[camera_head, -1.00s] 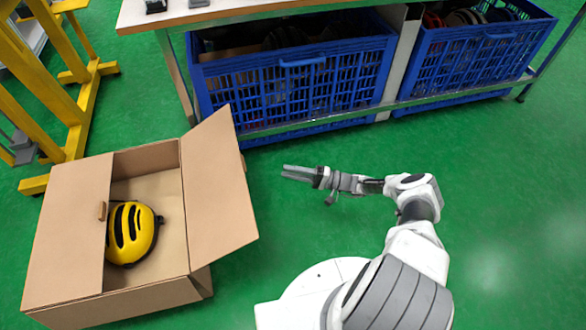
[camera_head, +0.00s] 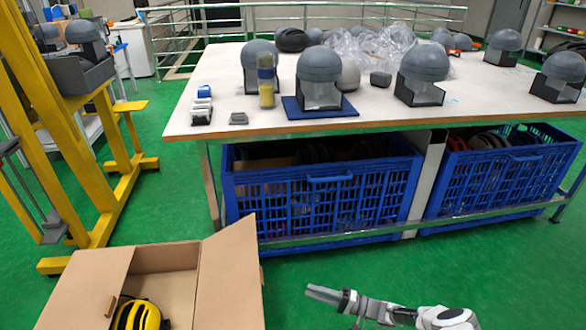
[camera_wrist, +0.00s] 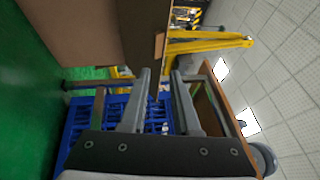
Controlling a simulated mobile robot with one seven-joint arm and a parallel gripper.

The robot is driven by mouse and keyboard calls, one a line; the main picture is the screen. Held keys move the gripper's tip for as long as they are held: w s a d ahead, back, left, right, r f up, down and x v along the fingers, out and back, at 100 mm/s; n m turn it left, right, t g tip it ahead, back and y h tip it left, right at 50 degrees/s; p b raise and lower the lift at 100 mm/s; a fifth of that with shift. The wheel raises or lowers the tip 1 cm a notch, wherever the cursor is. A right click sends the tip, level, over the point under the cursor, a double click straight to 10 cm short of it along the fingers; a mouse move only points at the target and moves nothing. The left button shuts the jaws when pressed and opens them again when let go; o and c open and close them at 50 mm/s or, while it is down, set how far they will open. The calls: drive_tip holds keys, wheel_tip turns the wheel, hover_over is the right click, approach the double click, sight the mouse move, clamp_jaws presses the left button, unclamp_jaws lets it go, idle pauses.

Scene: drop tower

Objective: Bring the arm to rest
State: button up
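My gripper (camera_head: 324,293) is at the lower middle of the head view, above the green floor and to the right of the open cardboard box. It points left, and part of my arm shows to its right. In the wrist view, my gripper (camera_wrist: 161,75) has its two fingers apart with nothing between them. The cardboard box (camera_head: 229,290) holds a yellow helmet (camera_head: 138,315), cut off by the lower edge of the head view. The box also fills the upper left of the wrist view (camera_wrist: 95,30).
Blue crates (camera_head: 320,205) stand under a white table (camera_head: 350,128), just beyond my gripper. The table carries several grey domed forms and clear plastic wrap. A yellow frame (camera_head: 85,190) stands at left. Green floor is open around the arm.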

drive_tip(key=s+r+n+g+h, duration=0.2)
drive_tip(key=r+g+h, duration=0.15)
drive_tip(key=r, duration=0.75)
drive_tip(key=s+a+r+n+g+h, duration=0.1)
drive_tip(key=s+r+n+g+h, duration=0.3)
drive_tip(key=r, duration=0.6)
drive_tip(key=r+n+g+h, duration=0.1)
drive_tip(key=r+h, duration=0.5)
drive_tip(key=r, duration=0.5)
drive_tip(key=s+d+r+m+t+h, duration=0.1)
drive_tip(key=s+d+r+t+h, duration=0.2)
drive_tip(key=s+r, duration=0.65)
drive_tip(key=s+d+r+m+t+h, duration=0.15)
drive_tip(key=s+r+t, duration=0.45)
drive_tip(key=s, duration=0.6)
wheel_tip(320, 180, up, 30)
drive_tip(key=g+p, duration=0.1)
drive_tip(key=p, duration=2.7)
drive_tip(key=shift+w+a+h+p, duration=0.25)
drive_tip(key=shift+a+h+p, duration=0.05)
drive_tip(key=shift+a+h, duration=0.1)
drive_tip(key=shift+a+f, duration=0.1)
drive_tip(key=shift+f, duration=0.05)
